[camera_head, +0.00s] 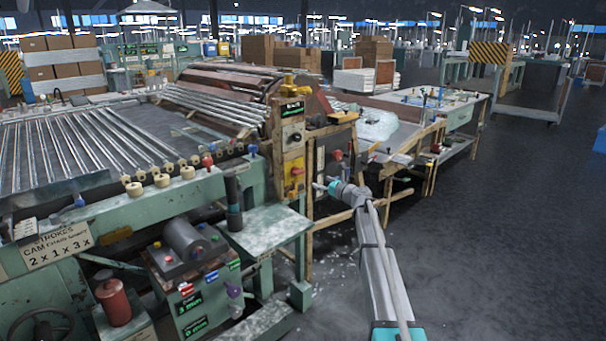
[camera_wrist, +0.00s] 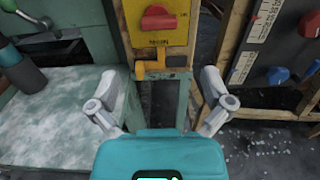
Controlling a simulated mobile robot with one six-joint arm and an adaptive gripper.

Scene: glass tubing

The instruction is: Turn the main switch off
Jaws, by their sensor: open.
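The main switch appears to be the red rotary knob (camera_wrist: 158,18) on a yellow plate in the wrist view, mounted on the machine's post. Its label is too small to read. In the head view the red knob (camera_head: 297,171) shows on the yellow box. My gripper (camera_wrist: 163,90) is open and empty, its two fingers spread below the yellow plate, apart from the knob. In the head view my gripper (camera_head: 325,187) is at the end of my arm, to the right of the yellow box and lower than the knob.
A green-framed table (camera_head: 262,230) stands left of the post. A wooden frame with a blue knob (camera_wrist: 277,75) and a red knob (camera_wrist: 311,24) is at right. A dark bottle (camera_wrist: 22,70) stands on the table. The floor (camera_head: 480,240) at right is clear.

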